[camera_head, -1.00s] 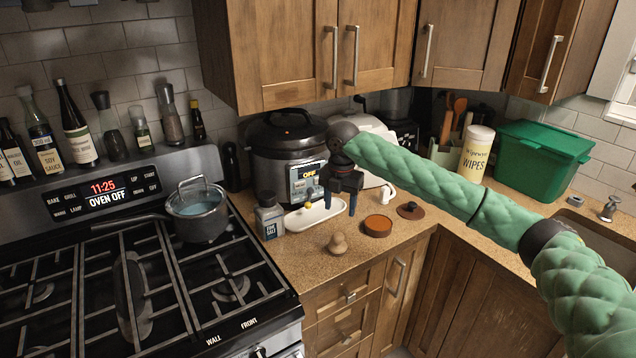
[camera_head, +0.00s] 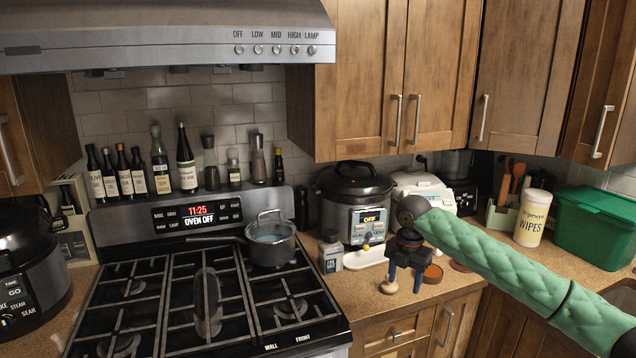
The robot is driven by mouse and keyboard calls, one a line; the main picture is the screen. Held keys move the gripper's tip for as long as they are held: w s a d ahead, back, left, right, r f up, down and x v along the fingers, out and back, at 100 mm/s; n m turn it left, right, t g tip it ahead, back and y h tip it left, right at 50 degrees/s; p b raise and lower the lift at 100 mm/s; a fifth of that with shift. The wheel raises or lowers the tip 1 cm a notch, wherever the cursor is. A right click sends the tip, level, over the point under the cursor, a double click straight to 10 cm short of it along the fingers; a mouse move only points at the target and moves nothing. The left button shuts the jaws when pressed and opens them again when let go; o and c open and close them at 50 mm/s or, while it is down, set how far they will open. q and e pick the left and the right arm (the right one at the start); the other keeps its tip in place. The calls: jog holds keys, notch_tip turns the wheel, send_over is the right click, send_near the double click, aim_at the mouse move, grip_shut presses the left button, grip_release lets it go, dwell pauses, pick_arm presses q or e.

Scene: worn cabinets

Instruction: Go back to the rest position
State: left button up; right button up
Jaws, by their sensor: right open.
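My right gripper (camera_head: 404,277) hangs at the end of my green-sleeved right arm (camera_head: 510,270), which comes in from the right. Its two blue fingers point down and stand apart, with nothing seen between them. It shows in front of the counter to the right of the stove. A small wooden knob-like object (camera_head: 389,287) shows beside its left finger. A round orange-brown dish (camera_head: 433,274) shows just right of its right finger. I cannot tell whether the fingers touch either. My left gripper is not in view.
The stove (camera_head: 200,300) with a lidded pot (camera_head: 269,242) stands left of the gripper. A pressure cooker (camera_head: 354,205), a salt container (camera_head: 331,253) and a white tray (camera_head: 366,257) stand behind it. The range hood (camera_head: 160,40) and upper cabinets (camera_head: 430,80) overhang. A green bin (camera_head: 596,228) is at right.

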jog(key=s+a+f+m+t+y, duration=0.1)
jog(key=s+a+f+m, duration=0.5)
jog(key=s+f, duration=0.4)
jog(key=s+a+f+m+t+y, duration=0.1)
jog(key=s+a+f+m+y, duration=0.15)
jog(key=s+a+f, duration=0.75)
jog(key=s+d+f+m+h, duration=0.1)
jog(key=s+d+f+m, duration=0.1)
jog(key=s+d+m, duration=0.55)
jog(key=s+d+f+m+t+h, duration=0.1)
jog(key=s+d+f+m, duration=0.2)
jog(key=s, duration=0.7)
jog(key=s+d+f+m+h, duration=0.2)
jog(key=s+d+m, duration=0.2)
jog(key=s+m, duration=0.4)
notch_tip(320, 180, down, 26)
jog(key=w+a+n, duration=0.1)
jog(key=s+f, duration=0.3)
jog(key=f, duration=0.7)
jog(key=s+a+f+g, duration=0.1)
jog(key=s+f, duration=0.3)
jog(key=f, duration=0.6)
jog(key=shift+y, duration=0.45)
jog(key=shift+s+f, duration=0.1)
jog(key=shift+s, duration=0.1)
